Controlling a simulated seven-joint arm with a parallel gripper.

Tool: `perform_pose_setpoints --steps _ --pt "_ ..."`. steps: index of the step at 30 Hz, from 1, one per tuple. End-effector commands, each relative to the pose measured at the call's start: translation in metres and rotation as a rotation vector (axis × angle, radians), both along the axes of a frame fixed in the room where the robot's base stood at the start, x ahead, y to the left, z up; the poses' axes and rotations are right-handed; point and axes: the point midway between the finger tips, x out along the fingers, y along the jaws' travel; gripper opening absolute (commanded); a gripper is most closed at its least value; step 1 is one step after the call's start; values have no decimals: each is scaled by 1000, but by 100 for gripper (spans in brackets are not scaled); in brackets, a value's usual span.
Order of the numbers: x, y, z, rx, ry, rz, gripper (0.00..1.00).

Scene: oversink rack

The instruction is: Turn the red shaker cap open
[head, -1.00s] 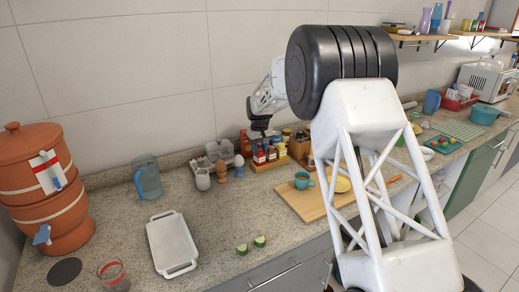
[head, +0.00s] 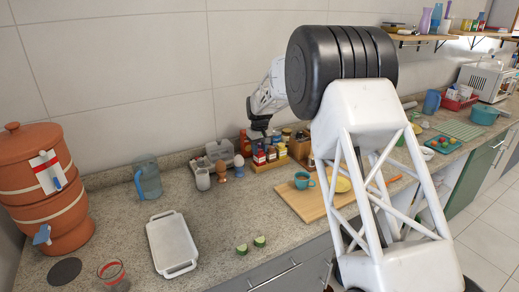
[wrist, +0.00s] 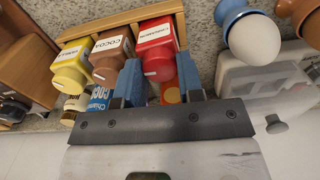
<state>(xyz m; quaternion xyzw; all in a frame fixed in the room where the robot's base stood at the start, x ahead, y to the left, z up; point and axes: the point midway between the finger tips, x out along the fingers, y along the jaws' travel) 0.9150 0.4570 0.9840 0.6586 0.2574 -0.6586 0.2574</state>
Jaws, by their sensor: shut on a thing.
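The red shaker (wrist: 155,37) stands in a wooden rack in the wrist view, its label facing up in the picture. Its red cap (wrist: 158,66), with a short white mark, sits between the two blue fingers of my gripper (wrist: 158,64). The fingers are shut on the cap, one on each side. In the head view, my gripper (head: 260,133) points down over the red shaker (head: 259,156); the cap and fingertips are hard to make out there.
A brown cocoa shaker (wrist: 113,55) and a yellow shaker (wrist: 72,67) stand beside the red one. A white egg in a blue cup (wrist: 251,35) and a clear lidded container (wrist: 262,85) are close on the right. The counter in front (head: 225,205) has free room.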

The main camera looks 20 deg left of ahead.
Motion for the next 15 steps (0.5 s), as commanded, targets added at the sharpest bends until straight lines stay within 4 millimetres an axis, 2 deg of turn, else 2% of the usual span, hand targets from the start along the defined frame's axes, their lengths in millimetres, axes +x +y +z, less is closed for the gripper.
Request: perform_pose_setpoints --steps 14,15 --pt "0 0 0 0 0 10 11" --pt "0 0 0 0 0 10 38"
